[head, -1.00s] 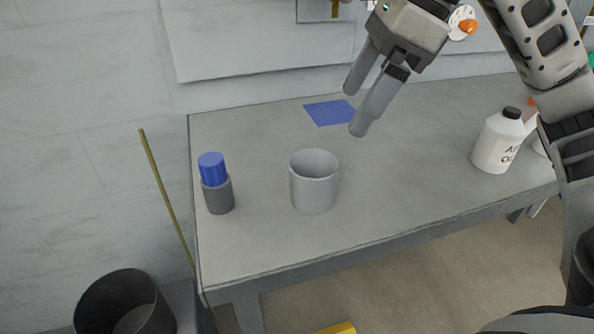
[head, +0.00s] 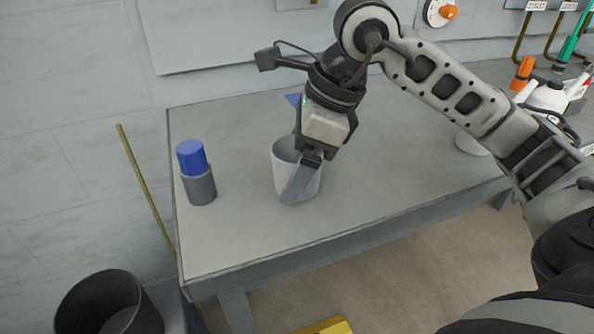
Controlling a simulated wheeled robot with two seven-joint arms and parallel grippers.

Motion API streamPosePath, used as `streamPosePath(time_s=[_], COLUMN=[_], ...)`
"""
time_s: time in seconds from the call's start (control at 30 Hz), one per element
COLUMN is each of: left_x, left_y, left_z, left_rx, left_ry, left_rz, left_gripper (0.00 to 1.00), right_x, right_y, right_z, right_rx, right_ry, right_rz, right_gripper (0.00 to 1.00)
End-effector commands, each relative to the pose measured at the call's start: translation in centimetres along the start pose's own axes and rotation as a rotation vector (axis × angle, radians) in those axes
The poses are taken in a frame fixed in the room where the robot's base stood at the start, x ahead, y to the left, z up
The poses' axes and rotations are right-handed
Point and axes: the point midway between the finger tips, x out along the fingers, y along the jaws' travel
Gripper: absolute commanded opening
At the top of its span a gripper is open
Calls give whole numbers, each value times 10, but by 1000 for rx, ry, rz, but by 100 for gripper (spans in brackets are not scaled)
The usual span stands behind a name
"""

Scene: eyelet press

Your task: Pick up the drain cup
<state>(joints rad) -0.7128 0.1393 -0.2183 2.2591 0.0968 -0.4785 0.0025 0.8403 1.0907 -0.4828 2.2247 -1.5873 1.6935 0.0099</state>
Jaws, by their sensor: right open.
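The drain cup, taken to be the plain grey open-topped cup (head: 281,172), stands upright on the grey table (head: 235,235). My right gripper (head: 298,182) points down at the cup from above. One finger shows in front of the cup's near wall, its tip low near the cup's base. The other finger is hidden, so I cannot tell whether it is inside or behind the cup. The jaws are open, and the cup sits on the table. My left gripper is not in view.
A dark grey container with a blue top (head: 198,178) stands left of the cup. A white bottle (head: 472,142) is partly hidden behind my right arm. A blue patch (head: 293,99) lies behind the gripper. A dark bin (head: 108,305) stands lower left. The table's front is clear.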

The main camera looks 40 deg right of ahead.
Motion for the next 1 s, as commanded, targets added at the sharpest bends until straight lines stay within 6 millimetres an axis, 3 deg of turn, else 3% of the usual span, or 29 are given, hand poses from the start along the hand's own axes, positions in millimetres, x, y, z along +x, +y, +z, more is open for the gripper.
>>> streamPosePath(time_s=[0.1, 0.37, 0.53, 1.0], left_x=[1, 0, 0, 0], left_y=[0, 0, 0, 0], left_z=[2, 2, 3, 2], left_rx=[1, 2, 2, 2], left_ry=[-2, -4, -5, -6], left_rz=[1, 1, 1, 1], left_gripper=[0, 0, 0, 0], right_x=[12, 13, 13, 4], right_y=[0, 0, 0, -1], right_z=[0, 0, 0, 4], right_rx=[0, 0, 0, 0], right_ry=[1, 0, 0, -3], right_rz=[2, 0, 0, -2], right_gripper=[85, 85, 38, 37])
